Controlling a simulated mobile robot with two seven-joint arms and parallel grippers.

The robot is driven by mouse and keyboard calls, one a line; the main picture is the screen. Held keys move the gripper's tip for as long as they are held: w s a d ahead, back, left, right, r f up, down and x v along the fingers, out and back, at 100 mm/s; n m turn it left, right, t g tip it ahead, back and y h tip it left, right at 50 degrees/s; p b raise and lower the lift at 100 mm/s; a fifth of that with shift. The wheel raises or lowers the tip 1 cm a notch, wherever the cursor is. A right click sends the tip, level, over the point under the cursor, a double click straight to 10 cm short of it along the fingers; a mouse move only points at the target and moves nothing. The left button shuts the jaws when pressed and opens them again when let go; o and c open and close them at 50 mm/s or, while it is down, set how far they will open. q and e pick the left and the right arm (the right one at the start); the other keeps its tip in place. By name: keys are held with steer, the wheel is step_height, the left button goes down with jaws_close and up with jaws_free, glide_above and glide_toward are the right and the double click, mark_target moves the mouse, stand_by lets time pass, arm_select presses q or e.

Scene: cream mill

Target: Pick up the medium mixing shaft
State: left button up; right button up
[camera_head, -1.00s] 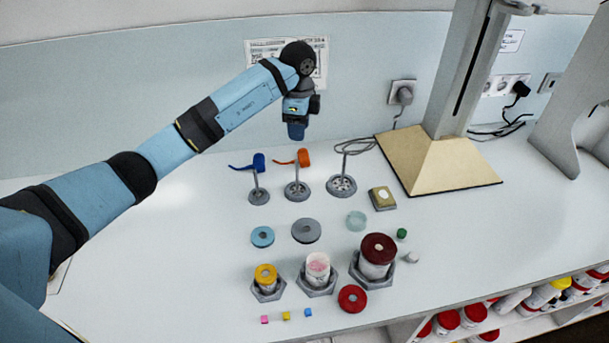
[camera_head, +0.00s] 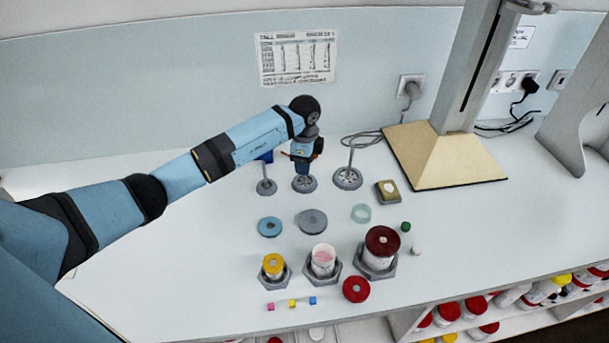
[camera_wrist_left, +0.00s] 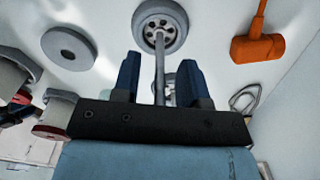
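The medium mixing shaft (camera_head: 304,183) stands upright in the middle of three shafts, its round holed base on the table. My left gripper (camera_head: 302,170) is over it in the head view and hides most of its rod. In the left wrist view, the shaft (camera_wrist_left: 160,24) runs from its base down between the two blue fingers of the left gripper (camera_wrist_left: 158,80). The fingers are apart, with a gap on each side of the rod. My right gripper is not in view.
A smaller shaft (camera_head: 266,187) stands left and a larger one (camera_head: 348,178) right. In front are a blue disc (camera_head: 270,227), a grey disc (camera_head: 312,221) and jars in hexagonal holders. A stand's base (camera_head: 445,160) is at right.

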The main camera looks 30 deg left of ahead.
arm_select(q)
jaws_close()
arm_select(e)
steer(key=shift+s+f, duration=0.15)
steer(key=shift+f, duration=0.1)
